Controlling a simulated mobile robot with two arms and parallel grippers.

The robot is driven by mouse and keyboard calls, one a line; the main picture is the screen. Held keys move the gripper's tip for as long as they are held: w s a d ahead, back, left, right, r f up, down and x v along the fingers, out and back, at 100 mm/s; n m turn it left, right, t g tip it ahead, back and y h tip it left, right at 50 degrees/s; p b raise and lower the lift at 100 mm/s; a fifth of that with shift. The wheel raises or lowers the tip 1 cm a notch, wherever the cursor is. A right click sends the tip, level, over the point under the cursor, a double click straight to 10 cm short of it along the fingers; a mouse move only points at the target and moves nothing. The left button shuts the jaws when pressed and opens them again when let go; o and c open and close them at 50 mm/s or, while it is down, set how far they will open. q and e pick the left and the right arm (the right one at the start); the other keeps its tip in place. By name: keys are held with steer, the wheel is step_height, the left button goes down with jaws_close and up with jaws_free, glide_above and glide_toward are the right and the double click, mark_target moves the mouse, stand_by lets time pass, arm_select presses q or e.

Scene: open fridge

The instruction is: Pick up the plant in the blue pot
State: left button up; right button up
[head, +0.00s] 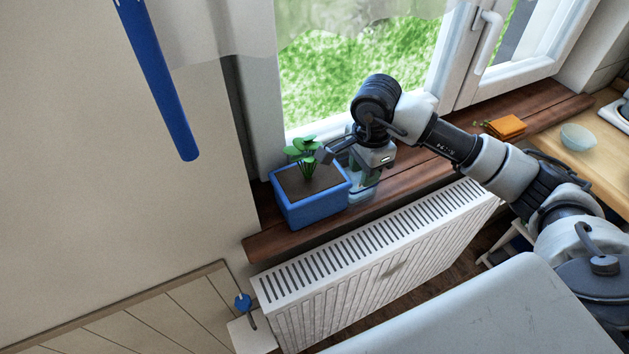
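The plant (305,160) has green round leaves on thin stems. It stands in dark soil in a blue rectangular pot (312,208) at the left end of the wooden windowsill. My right gripper (338,163) is just right of the plant, over the pot's right edge. One dark finger is spread out toward the stems; the other is partly hidden. It looks open with nothing held. I cannot tell whether the finger touches the plant. My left gripper is not in view.
A clear glass jar (361,192) stands close to the pot's right side, partly behind my gripper. A white radiator (375,265) is below the sill (425,172). An orange item (505,126) and a pale bowl (579,138) are at right. The window is behind.

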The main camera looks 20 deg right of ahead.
steer(key=f, duration=0.2)
steer(key=f+p, duration=0.1)
steer(key=shift+w+d+f, duration=0.15)
steer(key=shift+w+f, duration=0.15)
steer(key=shift+s+f, duration=0.1)
steer(key=shift+f, duration=0.05)
jaws_close()
stand_by(0.9)
steer(key=shift+w, duration=0.2)
